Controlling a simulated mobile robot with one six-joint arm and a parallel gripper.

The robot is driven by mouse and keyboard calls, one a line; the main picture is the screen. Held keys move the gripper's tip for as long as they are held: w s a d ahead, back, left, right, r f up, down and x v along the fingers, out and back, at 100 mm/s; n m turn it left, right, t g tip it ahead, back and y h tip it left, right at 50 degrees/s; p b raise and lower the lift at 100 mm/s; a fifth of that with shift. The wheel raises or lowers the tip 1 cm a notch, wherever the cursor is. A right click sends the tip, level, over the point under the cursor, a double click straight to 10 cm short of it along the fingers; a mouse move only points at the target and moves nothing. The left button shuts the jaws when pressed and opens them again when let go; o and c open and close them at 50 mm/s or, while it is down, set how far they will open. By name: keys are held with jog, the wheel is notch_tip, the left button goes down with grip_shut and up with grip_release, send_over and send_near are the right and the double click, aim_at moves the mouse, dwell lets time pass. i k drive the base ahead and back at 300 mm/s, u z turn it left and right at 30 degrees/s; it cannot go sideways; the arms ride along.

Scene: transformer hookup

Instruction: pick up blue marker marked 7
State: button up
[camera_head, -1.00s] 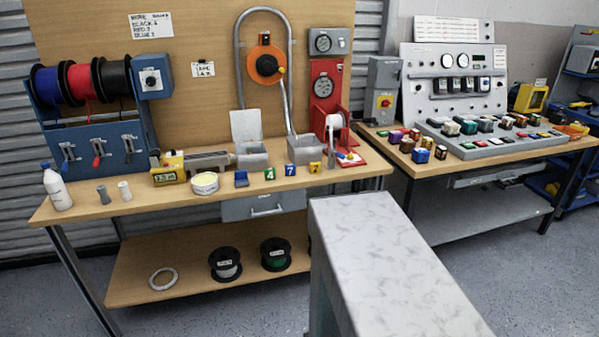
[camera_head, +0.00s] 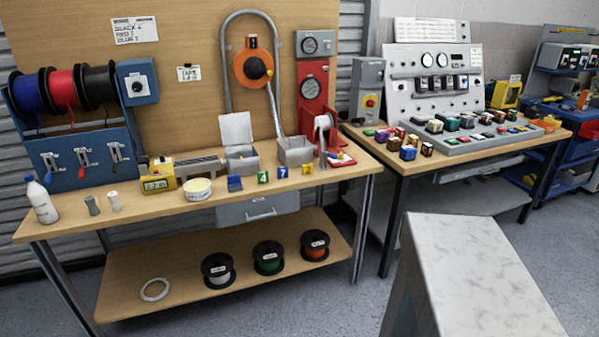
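The blue marker marked 7 (camera_head: 283,173) stands on the left wooden workbench (camera_head: 130,212), near its front edge and right of the middle. A green marker marked 4 (camera_head: 263,177) stands just left of it. An orange-yellow marker (camera_head: 307,168) stands just right of it; its character is too small to read. A small dark blue block (camera_head: 235,183) sits further left. My gripper is not in view.
Open grey boxes (camera_head: 296,151) stand behind the markers, with a red stand (camera_head: 328,140) at their right. A pale-topped block (camera_head: 480,270) fills the lower right foreground. Spools (camera_head: 268,257) sit on the lower shelf. Floor is clear between bench and block.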

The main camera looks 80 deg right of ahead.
aim_at(282, 172)
jog(key=z, duration=1)
jog(key=i, duration=0.55)
jog(key=u, duration=0.05)
jog(key=k, duration=0.6)
jog(key=u, duration=0.05)
